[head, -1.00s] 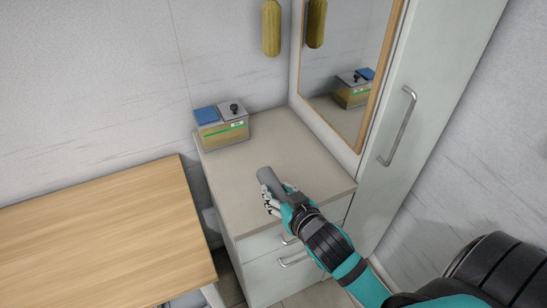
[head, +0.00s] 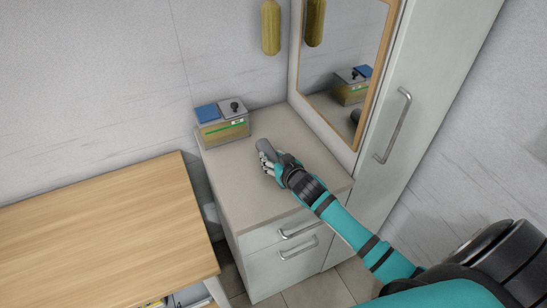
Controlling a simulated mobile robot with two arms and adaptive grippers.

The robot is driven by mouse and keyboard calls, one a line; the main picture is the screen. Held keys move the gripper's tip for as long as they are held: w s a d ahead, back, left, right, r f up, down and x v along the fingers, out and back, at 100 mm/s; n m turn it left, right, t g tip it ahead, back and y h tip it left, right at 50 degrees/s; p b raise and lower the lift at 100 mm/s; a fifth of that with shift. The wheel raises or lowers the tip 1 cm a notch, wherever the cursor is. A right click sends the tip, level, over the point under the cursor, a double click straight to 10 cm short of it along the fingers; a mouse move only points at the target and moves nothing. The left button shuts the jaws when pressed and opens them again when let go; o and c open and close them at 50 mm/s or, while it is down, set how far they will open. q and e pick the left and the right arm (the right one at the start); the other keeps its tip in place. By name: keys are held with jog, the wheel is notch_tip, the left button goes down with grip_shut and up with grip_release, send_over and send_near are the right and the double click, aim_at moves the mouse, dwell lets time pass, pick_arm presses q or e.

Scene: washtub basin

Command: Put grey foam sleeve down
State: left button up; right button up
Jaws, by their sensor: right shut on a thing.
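The grey foam sleeve (head: 265,148) is in my right gripper (head: 270,161) in the head view. The gripper is shut on it, and its fingers hide the sleeve's lower part. The sleeve is over the beige top of the drawer cabinet (head: 232,190), around the middle of that surface. I cannot tell whether it touches the top. My left gripper is not in view.
A box with a blue lid part and a black knob (head: 221,122) stands at the cabinet's back left. A framed mirror (head: 345,60) and a tall cabinet (head: 418,100) rise on the right. A wooden table (head: 100,230) is at left. The cabinet top's front left is clear.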

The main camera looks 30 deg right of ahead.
jog(key=shift+f, duration=0.15)
jog(key=shift+f, duration=0.1)
jog(key=o, duration=0.9)
jog(key=shift+o, duration=0.2)
